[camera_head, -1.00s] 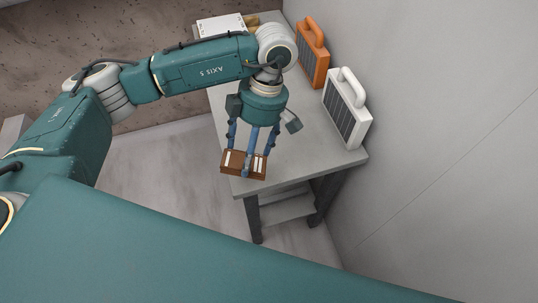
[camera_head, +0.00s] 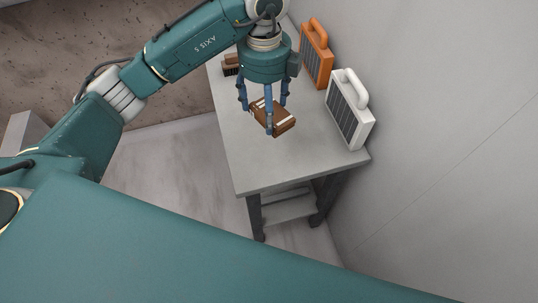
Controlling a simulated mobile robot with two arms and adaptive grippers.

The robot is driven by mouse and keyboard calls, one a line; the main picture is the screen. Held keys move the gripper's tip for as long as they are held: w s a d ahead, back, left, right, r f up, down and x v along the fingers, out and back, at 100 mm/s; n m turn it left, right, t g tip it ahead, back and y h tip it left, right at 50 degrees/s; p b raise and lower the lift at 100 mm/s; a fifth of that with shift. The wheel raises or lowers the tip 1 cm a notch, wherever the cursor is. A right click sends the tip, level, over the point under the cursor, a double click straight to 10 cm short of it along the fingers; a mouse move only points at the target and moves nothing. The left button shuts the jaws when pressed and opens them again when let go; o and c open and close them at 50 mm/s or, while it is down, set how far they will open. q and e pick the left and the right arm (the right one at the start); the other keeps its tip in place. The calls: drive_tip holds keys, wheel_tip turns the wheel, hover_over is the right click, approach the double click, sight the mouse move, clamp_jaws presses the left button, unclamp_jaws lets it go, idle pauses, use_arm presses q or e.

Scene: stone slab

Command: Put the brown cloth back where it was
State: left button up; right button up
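The brown cloth (camera_head: 284,124) looks like a flat brown block with white stripes. It is between the blue fingers of my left gripper (camera_head: 265,115), which is shut on it. They are over the middle of the grey table, and the cloth is turned at an angle. I cannot tell whether it touches the tabletop. One finger covers part of it. My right gripper is not in view.
The grey table (camera_head: 265,175) stands by a wall. An orange panel with a handle (camera_head: 318,58) and a white one (camera_head: 350,112) stand along its right edge. A dark brown item (camera_head: 231,68) is at the back left, partly hidden by my arm. The table's front is clear.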

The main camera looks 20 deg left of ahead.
use_arm(q)
wheel_tip(320, 180, down, 15)
drive_tip(key=p, duration=0.3)
drive_tip(key=shift+r, duration=0.15)
drive_tip(key=shift+f+p, duration=0.7)
drive_tip(key=shift+f, duration=1.65)
drive_tip(key=o, duration=1)
drive_tip(key=shift+r, duration=0.55)
wheel_tip(320, 180, up, 11)
drive_tip(key=b, duration=0.3)
drive_tip(key=shift+b, duration=0.35)
drive_tip(key=shift+s, duration=0.1)
